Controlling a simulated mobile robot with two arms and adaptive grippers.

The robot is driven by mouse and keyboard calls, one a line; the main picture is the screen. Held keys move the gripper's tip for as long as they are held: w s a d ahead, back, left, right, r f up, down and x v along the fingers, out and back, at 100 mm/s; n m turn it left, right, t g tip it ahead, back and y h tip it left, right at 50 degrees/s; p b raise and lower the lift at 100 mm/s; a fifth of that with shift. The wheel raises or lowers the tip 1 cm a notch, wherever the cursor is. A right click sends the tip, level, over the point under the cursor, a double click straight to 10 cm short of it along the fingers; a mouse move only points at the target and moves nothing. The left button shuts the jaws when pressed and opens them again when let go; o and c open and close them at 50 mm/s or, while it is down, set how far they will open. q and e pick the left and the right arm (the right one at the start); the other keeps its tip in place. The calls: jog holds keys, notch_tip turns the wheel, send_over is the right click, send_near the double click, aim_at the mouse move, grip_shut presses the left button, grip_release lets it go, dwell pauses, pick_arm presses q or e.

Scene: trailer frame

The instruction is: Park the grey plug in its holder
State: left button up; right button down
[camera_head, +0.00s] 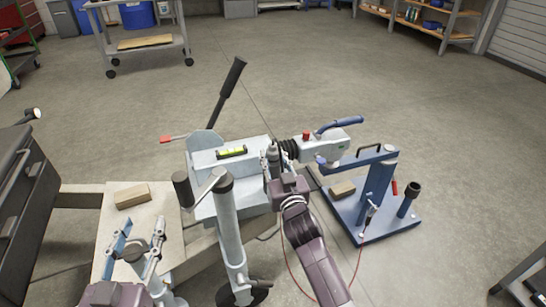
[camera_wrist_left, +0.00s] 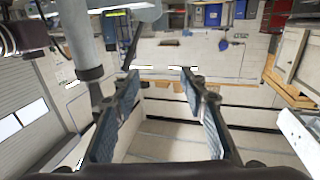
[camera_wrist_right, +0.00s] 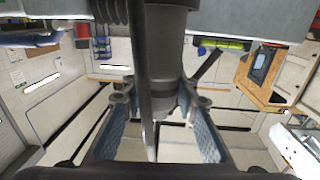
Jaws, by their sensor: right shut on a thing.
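The grey plug (camera_head: 273,154) stands roughly upright by the drawbar, beside the black ribbed bellows of the coupling. My right gripper (camera_head: 273,167) is shut on it. In the right wrist view the plug appears as a dark grey stepped cylinder (camera_wrist_right: 168,50) between the fingers (camera_wrist_right: 163,108), with a thin grey bar in front of it. I cannot tell for certain which part is the holder, nor whether the plug touches anything else. My left gripper (camera_head: 140,236) is open and empty over the wooden board, and its fingers (camera_wrist_left: 155,84) stand wide apart in the left wrist view.
The jockey wheel post (camera_head: 226,230) with its crank stands between my arms. A lever (camera_head: 230,85) rises behind the drawbar. The coupling head (camera_head: 325,145) has a blue handle. A blue stand (camera_head: 378,190) is at right. A wooden block (camera_head: 132,195) lies at left.

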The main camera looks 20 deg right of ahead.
aim_at(275, 170)
jog(key=shift+f+b, duration=0.3)
jog(key=shift+f, duration=0.15)
jog(key=shift+f+b, duration=0.35)
jog(key=shift+f, duration=0.35)
jog(key=shift+f+b, duration=0.4)
jog(key=c, duration=1.4)
grip_release()
jog(key=shift+c, duration=0.2)
pick_arm(q)
notch_tip(275, 170, up, 11)
jog(key=s+t+h, duration=0.2)
jog(key=t, duration=0.3)
jog(key=shift+s+d+t, duration=0.25)
jog(key=shift+d+t, duration=0.05)
jog(key=shift+d, duration=0.1)
pick_arm(e)
jog(key=shift+f, duration=0.1)
